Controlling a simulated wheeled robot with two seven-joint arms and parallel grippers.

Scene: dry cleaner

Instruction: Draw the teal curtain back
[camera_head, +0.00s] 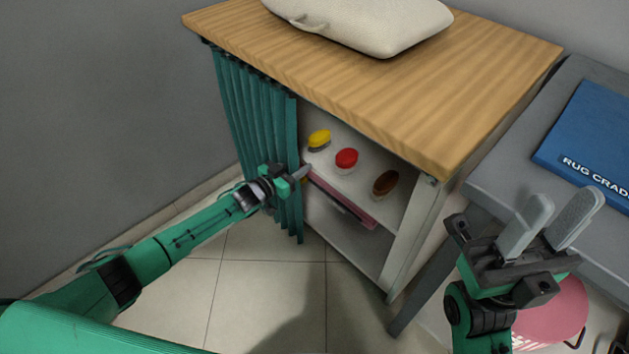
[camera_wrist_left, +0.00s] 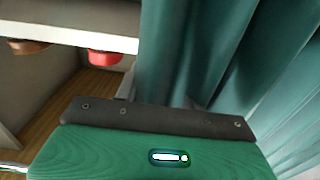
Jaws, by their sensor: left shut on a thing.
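The teal curtain (camera_head: 255,115) hangs in folds from under the wooden counter top, bunched over the left part of the cabinet front. The rest of the cabinet front is uncovered. My left gripper (camera_head: 301,172) is at the curtain's right edge, shut on it. The curtain (camera_wrist_left: 195,50) fills the middle and right of the left wrist view; the fingertips are mostly hidden there behind the gripper body. My right gripper (camera_head: 546,222) is open and empty, raised in front of the grey table at the right.
The cabinet shelf (camera_head: 349,185) holds yellow (camera_head: 319,139), red (camera_head: 346,158) and brown (camera_head: 386,183) lidded items. A cream bag (camera_head: 370,25) lies on the counter (camera_head: 440,95). A blue board (camera_head: 590,140) lies on the grey table (camera_head: 495,185). A pink object (camera_head: 552,312) is below my right gripper.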

